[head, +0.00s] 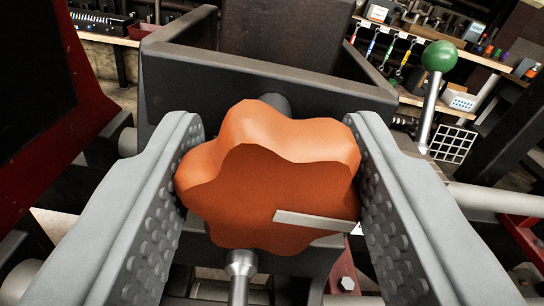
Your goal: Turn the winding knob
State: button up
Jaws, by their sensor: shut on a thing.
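The winding knob (260,200) is orange and lobed, with a pale bar-shaped mark on its face running from the middle toward the lower right. It fills the middle of the head view. My gripper (268,165) is shut on it, with one grey studded finger against its left side and the other against its right side. A dark shaft end shows just behind the top of the knob. The rest of its mounting is hidden behind the knob.
A dark metal box-like housing (180,85) stands right behind the knob. A lever with a green ball (439,56) rises at the right. A metal rod end (241,264) is just below the knob. Shelves with tools (420,45) are at the back right.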

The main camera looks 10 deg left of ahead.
jog(key=shift+n, duration=0.3)
jog(key=n, duration=0.4)
jog(key=shift+n, duration=0.3)
jog(key=n, duration=0.4)
jog(key=shift+a+f+n, duration=0.1)
jog(key=shift+n, duration=0.3)
jog(key=o, duration=1)
jog(key=v, duration=1.7)
jog(key=shift+s, duration=0.2)
